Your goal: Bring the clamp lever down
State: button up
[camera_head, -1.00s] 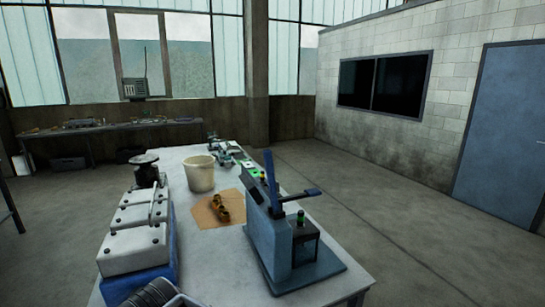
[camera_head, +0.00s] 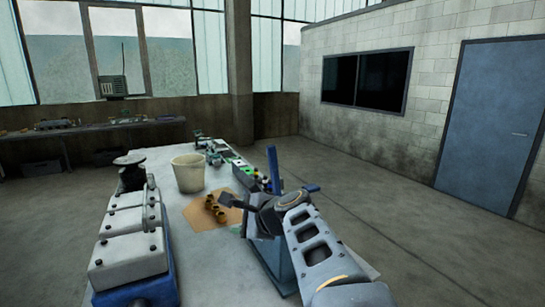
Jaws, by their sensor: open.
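A blue fixture (camera_head: 268,258) stands at the right side of the workbench, largely hidden behind my arm. Its long blue lever (camera_head: 273,170) stands nearly upright, leaning slightly left at the top. A second, shorter blue handle (camera_head: 312,188) sticks out to the right; which one is the clamp lever I cannot tell for sure. My gripper (camera_head: 230,200) is open, a dark shape in front of the fixture and left of the upright lever. It looks apart from both handles, though the depth is hard to judge.
Brass-coloured parts (camera_head: 214,208) lie on a tan sheet (camera_head: 203,222) close by the gripper. A cream bucket (camera_head: 188,174) stands behind them. A white-topped engine block (camera_head: 128,235) is at the left. Small items line the bench's far end. The floor (camera_head: 400,230) at right is clear.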

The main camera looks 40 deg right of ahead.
aim_at(274, 155)
jog(key=w+d+r+m+t+h, duration=0.1)
jog(key=d+r+m+t+h, duration=0.2)
jog(key=d+r+m, duration=0.35)
jog(key=d+r+m+t+h, duration=0.3)
jog(key=d+m, duration=0.5)
jog(key=d, duration=0.1)
jog(key=w, duration=0.4)
jog(key=w+d+p, duration=0.1)
jog(key=w, duration=0.3)
jog(key=w+d+p, duration=0.1)
jog(key=w, duration=0.3)
jog(key=shift+f, duration=0.1)
jog(key=shift+w+d, duration=0.1)
jog(key=shift+w, duration=0.45)
grip_shut()
